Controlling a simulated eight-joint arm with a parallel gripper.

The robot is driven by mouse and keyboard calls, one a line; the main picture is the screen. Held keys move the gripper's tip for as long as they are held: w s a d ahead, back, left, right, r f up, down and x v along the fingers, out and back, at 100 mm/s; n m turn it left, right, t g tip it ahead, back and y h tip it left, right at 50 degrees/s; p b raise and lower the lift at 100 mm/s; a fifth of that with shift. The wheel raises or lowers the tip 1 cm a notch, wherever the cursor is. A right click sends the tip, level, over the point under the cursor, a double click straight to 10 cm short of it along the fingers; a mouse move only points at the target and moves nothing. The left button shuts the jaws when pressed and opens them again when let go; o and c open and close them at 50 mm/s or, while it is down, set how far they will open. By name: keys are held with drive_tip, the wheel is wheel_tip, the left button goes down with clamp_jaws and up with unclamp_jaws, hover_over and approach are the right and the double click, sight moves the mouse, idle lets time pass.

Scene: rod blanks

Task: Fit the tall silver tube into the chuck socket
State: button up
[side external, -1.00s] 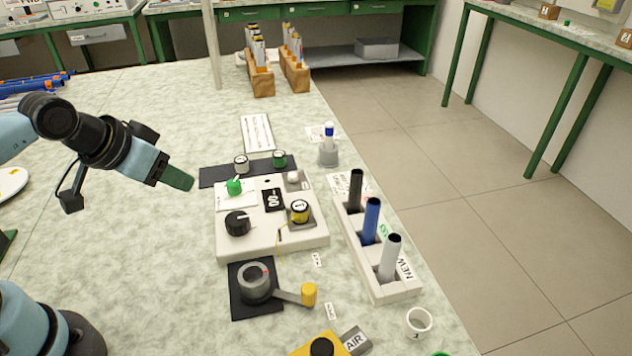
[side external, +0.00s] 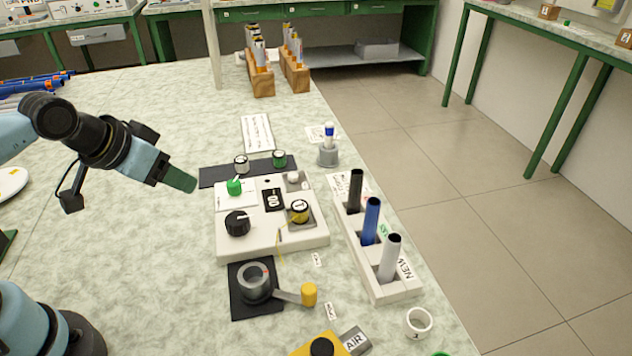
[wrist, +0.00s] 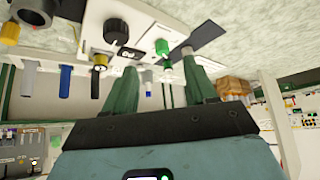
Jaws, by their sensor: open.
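The silver tube (side external: 390,258) stands upright in the nearest slot of a white rack (side external: 378,290) marked NEW. The chuck socket (side external: 255,281) is a grey ring with an open top, on a black plate left of the rack; no tube shows in it. My gripper (side external: 182,181) is in the air at the left of the white control box, well apart from both tube and chuck. In the wrist view my gripper (wrist: 159,68) is open, its two green fingers spread with nothing held. The chuck (wrist: 36,12) is at that view's upper left, and the silver tube (wrist: 28,78) below it.
A blue tube (side external: 370,222) and a black tube (side external: 355,192) stand in the same rack. The control box (side external: 235,251) with knobs lies between my gripper and the rack. A yellow-ended lever (side external: 309,294) sticks out from the chuck. A white ring (side external: 419,322) lies near the table edge.

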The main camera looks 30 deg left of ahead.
drive_tip(key=w+d+r+g+h, duration=0.1)
drive_tip(key=w+d+r+g, duration=0.1)
drive_tip(key=w+d+r, duration=0.35)
drive_tip(key=n+g+y, duration=0.1)
drive_tip(key=n+g, duration=0.1)
drive_tip(key=g, duration=0.3)
hover_over(392, 251)
drive_tip(key=w, duration=0.2)
drive_tip(key=shift+s+a+f, duration=0.1)
drive_tip(key=shift+a+f, duration=0.1)
drive_tip(key=shift+f, duration=0.25)
drive_tip(key=shift+s+a+f, duration=0.1)
drive_tip(key=shift+a+f, duration=0.1)
drive_tip(key=shift+f, duration=0.2)
drive_tip(key=shift+d+f, duration=0.15)
drive_tip(key=shift+d, duration=0.1)
drive_tip(key=shift+s+f, duration=0.1)
drive_tip(key=shift+f, duration=0.15)
wheel_tip(392, 251, down, 12)
drive_tip(key=shift+s+r, duration=0.1)
drive_tip(key=shift+r, duration=0.1)
clamp_jaws()
